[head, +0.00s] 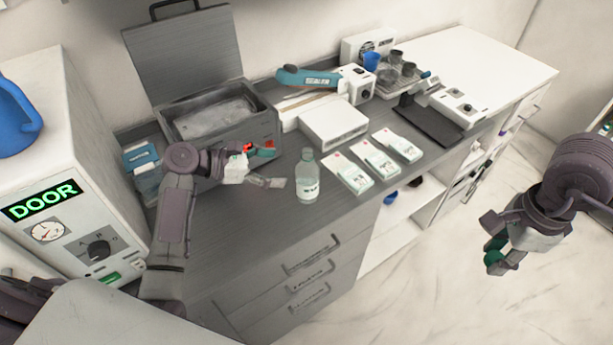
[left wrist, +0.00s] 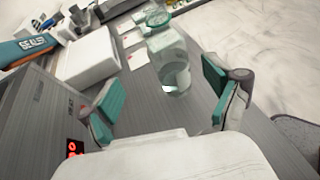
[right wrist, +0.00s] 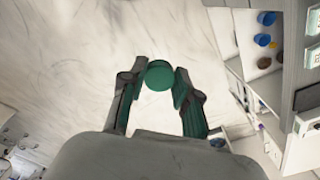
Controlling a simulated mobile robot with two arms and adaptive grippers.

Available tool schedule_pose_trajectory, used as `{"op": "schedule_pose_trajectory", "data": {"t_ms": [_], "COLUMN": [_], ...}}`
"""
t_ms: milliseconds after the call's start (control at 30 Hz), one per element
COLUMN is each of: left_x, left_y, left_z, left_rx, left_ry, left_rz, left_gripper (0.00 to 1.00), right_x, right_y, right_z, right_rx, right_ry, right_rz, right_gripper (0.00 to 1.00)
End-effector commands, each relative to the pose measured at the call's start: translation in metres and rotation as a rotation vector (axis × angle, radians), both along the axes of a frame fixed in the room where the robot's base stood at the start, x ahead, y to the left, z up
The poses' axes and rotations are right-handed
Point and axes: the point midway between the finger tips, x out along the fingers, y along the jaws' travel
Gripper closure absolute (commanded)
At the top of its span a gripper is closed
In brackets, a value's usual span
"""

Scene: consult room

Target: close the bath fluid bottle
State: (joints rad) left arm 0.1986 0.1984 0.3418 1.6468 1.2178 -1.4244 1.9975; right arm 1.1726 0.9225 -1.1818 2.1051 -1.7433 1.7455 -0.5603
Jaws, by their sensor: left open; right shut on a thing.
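The bath fluid bottle (head: 307,184) is clear with a pale label and stands upright on the grey counter. No cap shows on its neck in the head view. In the left wrist view the bottle (left wrist: 172,65) stands ahead, between the lines of my fingers. My left gripper (head: 268,167) is open and empty, just left of the bottle and apart from it. My right gripper (head: 496,253) is over the floor at the right, well away from the counter. It is shut on a round green cap (right wrist: 159,75), held at the fingertips in the right wrist view.
A grey box with a raised lid (head: 222,122) stands behind my left gripper. Several white packets (head: 347,173) lie right of the bottle. A white box (head: 334,124) and a teal-handled sealer (head: 310,78) are behind. A white cabinet marked DOOR (head: 70,170) stands at left.

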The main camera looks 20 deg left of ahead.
Motion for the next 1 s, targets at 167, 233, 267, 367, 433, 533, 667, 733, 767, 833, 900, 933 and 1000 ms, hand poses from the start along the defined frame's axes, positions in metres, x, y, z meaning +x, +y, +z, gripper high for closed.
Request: {"op": "schedule_pose_trajectory", "data": {"t_ms": [167,233,267,367,433,533,667,733,767,833,900,933,1000], "left_x": [0.015,0.019,0.019,0.02,0.02,0.02,0.021,0.024,0.025,0.029,0.035,0.037,0.04], "left_y": [-0.021,-0.026,-0.027,-0.028,-0.028,-0.028,-0.032,-0.04,-0.044,-0.053,-0.061,-0.063,-0.066], "left_z": [-0.009,-0.012,-0.013,-0.014,-0.014,-0.014,-0.016,-0.019,-0.021,-0.027,-0.032,-0.034,-0.036], "left_rx": [-0.002,-0.001,0.0,0.001,0.001,0.001,-0.001,-0.003,-0.003,-0.003,-0.003,-0.003,0.0], "left_ry": [0.001,0.001,0.0,0.0,0.0,0.0,0.002,0.003,0.003,0.004,0.003,0.002,0.001], "left_rz": [-0.001,-0.001,-0.001,0.0,0.0,0.0,-0.002,-0.002,-0.002,-0.001,-0.002,-0.001,0.0], "left_gripper": [0.11,0.11,0.11,0.11,0.11,0.11,0.11,0.11,0.11,0.11,0.11,0.11,0.11], "right_x": [0.0,0.0,0.0,0.0,0.0,0.0,0.0,0.0,0.0,0.0,0.0,0.0,0.0], "right_y": [0.0,0.0,0.0,0.0,0.0,0.0,0.0,0.0,0.0,0.0,0.0,0.0,0.0], "right_z": [0.009,0.009,0.009,0.009,0.009,0.009,0.013,0.018,0.02,0.025,0.026,0.026,0.027], "right_rx": [0.0,0.0,0.0,0.0,0.0,0.0,0.0,0.0,0.0,0.0,0.0,0.0,0.0], "right_ry": [0.0,0.0,0.0,0.0,0.0,0.0,0.0,0.0,0.0,0.0,0.0,0.0,0.0], "right_rz": [0.0,0.0,0.0,0.0,0.0,0.0,0.0,0.0,0.0,0.0,0.0,0.0,0.0], "right_gripper": [0.79,0.79,0.79,0.79,0.79,0.79,0.79,0.79,0.79,0.79,0.79,0.79,0.79]}}
